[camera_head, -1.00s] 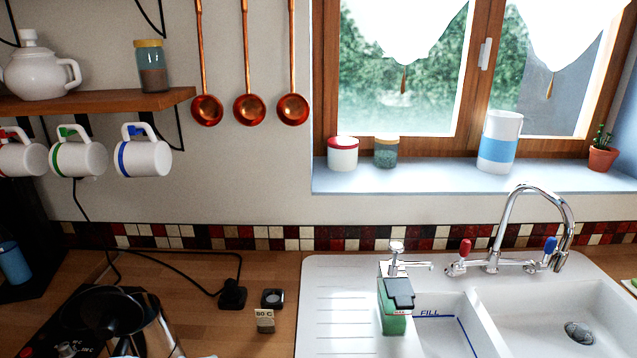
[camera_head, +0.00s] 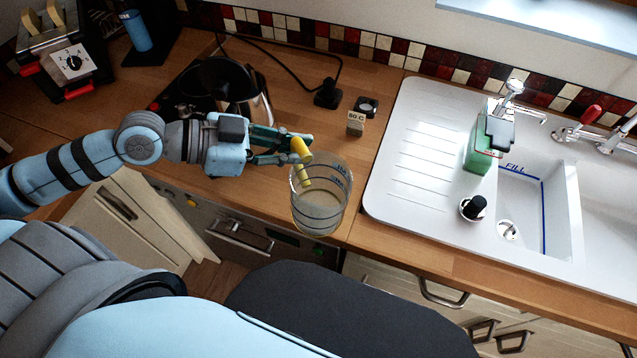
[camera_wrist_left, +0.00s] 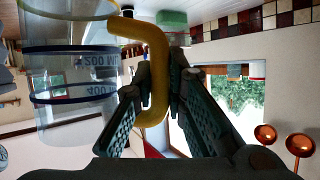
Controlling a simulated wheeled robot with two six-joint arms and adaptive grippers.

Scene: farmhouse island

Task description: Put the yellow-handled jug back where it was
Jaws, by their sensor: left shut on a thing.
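The yellow-handled jug (camera_head: 322,205) is a clear glass measuring jug with blue marks, at the counter's front edge in the head view. My left gripper (camera_head: 290,154) is shut on its yellow handle (camera_head: 303,160), at the jug's upper left. The left wrist view shows the jug (camera_wrist_left: 72,105) on the left and its handle (camera_wrist_left: 157,70) between my fingers (camera_wrist_left: 153,92). The jug appears held near or over the edge; I cannot tell its height clearly. My right gripper is not in view.
A small "80 C" block (camera_head: 355,124), a round dark-topped item (camera_head: 366,106) and a black plug (camera_head: 327,94) are at the back. The white sink (camera_head: 410,150) with a green soap bottle (camera_head: 482,150) is right. Wood between is clear.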

